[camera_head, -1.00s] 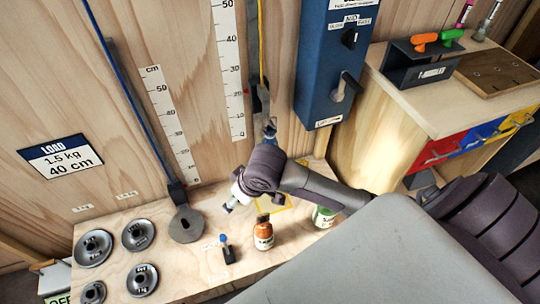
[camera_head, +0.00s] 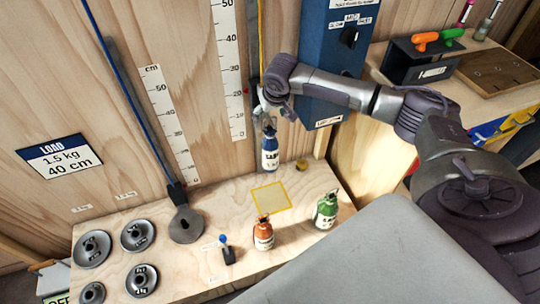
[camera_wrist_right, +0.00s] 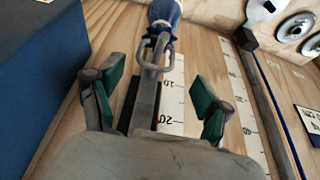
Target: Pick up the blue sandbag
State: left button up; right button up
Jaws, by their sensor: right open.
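The blue sandbag (camera_head: 270,152) appears to hang upright in front of the wooden wall, above the bench. A metal link or hook (camera_wrist_right: 155,55) is at its top, and the blue bag (camera_wrist_right: 165,12) shows at the top edge of the right wrist view. My right gripper (camera_head: 266,112) is just above the bag in the head view. In the wrist view its green-padded fingers (camera_wrist_right: 158,88) are spread apart, with the metal link ahead and between them, not clamped. My left gripper is not in view.
An orange bag (camera_head: 263,236) and a green bag (camera_head: 327,208) stand on the bench beside a yellow-outlined square (camera_head: 270,198). Several grey discs (camera_head: 138,235) lie at the left. A blue wall box (camera_head: 330,60) is right of the gripper, close to my arm.

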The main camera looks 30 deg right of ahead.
aim_at(270, 121)
jog(key=x, duration=0.7)
jog(key=shift+s+d+f, duration=0.15)
jog(key=shift+d, duration=0.2)
grip_shut()
